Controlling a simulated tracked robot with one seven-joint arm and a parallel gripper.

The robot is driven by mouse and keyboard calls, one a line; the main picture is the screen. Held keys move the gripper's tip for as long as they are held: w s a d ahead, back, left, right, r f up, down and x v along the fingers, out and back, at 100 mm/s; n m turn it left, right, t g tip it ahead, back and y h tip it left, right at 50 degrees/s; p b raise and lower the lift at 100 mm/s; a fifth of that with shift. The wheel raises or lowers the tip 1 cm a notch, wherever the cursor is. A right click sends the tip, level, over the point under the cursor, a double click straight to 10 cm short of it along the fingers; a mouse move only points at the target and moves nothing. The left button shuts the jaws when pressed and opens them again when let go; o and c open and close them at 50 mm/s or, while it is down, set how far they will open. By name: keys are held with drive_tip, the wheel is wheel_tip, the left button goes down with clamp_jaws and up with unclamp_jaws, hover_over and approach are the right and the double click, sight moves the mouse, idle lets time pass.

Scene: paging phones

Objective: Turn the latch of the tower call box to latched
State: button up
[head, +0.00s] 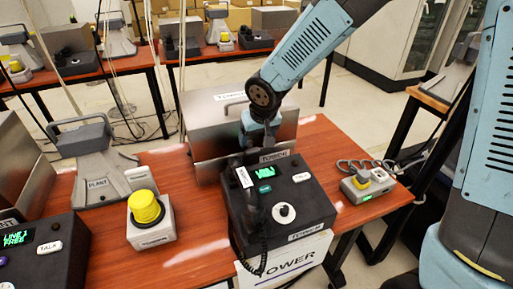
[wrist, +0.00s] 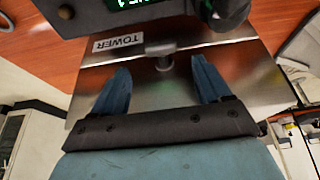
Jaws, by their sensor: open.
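The tower call box (head: 205,125) is a metal case standing on the table behind the black tower phone. Its metal face (wrist: 150,85) fills the middle of the wrist view, with a TOWER label (wrist: 118,43). A small grey latch knob (wrist: 163,58) stands out from that face, right of the label. Whether it is latched cannot be told. My gripper (wrist: 160,72) is open, with one blue finger on each side of the knob's line, seemingly apart from it. In the head view my gripper (head: 260,140) reaches down between the box and the phone, its fingertips hidden.
The black tower phone (head: 315,200), with a green screen and coiled cord, stands close in front of the box. A yellow-button box (head: 150,228) is at left, a grey plant unit (head: 92,172) behind it. A small grey control box (head: 367,187) is at right.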

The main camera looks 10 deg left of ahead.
sight(253, 150)
drive_tip(key=shift+x, duration=3.15)
drive_tip(key=shift+c, duration=0.3)
drive_tip(key=c, duration=1)
